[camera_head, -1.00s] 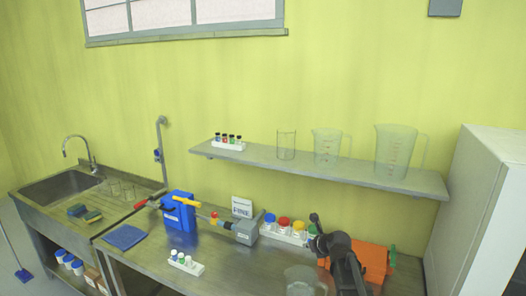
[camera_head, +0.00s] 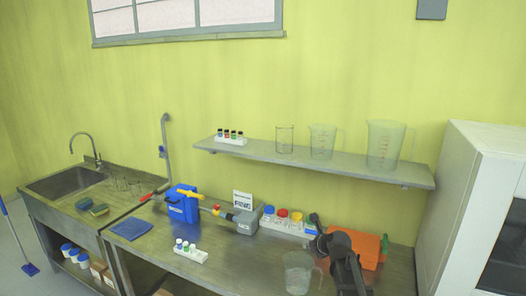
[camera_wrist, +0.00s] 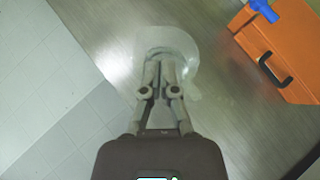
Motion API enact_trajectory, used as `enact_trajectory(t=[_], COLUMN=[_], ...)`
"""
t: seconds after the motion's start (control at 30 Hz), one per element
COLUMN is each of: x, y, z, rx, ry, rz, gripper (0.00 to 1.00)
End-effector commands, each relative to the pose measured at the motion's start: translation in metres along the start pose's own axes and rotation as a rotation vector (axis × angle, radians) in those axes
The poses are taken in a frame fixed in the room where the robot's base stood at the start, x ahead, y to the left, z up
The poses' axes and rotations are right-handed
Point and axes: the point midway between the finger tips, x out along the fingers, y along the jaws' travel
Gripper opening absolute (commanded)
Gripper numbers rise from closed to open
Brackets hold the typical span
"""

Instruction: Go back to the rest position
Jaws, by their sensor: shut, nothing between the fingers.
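My gripper (camera_wrist: 160,72) shows in the wrist view with its two fingers close together, shut and empty. It points down over a clear glass jug (camera_wrist: 168,44), whose rim shows just beyond the fingertips; I cannot tell the height between them. In the head view my dark arm (camera_head: 343,250) reaches over the front right of the steel bench (camera_head: 222,262). The jug (camera_head: 298,274) stands there just left of the arm. The fingers cannot be made out in the head view.
An orange case (camera_head: 368,250) lies behind my arm; it also shows in the wrist view (camera_wrist: 282,48). A rack of colour-capped bottles (camera_head: 287,226) and a blue device (camera_head: 183,204) stand further left. A wall shelf (camera_head: 320,166) holds glassware. A white cabinet (camera_head: 462,200) stands right.

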Motion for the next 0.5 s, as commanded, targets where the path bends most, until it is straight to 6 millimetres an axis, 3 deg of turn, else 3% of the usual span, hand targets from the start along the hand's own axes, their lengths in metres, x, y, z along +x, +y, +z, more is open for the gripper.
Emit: enact_trajectory(t=[0.5], x=[0.001], y=[0.018], z=[-0.029], rx=[-0.275], ry=[0.077], rz=[0.037], gripper=[0.0])
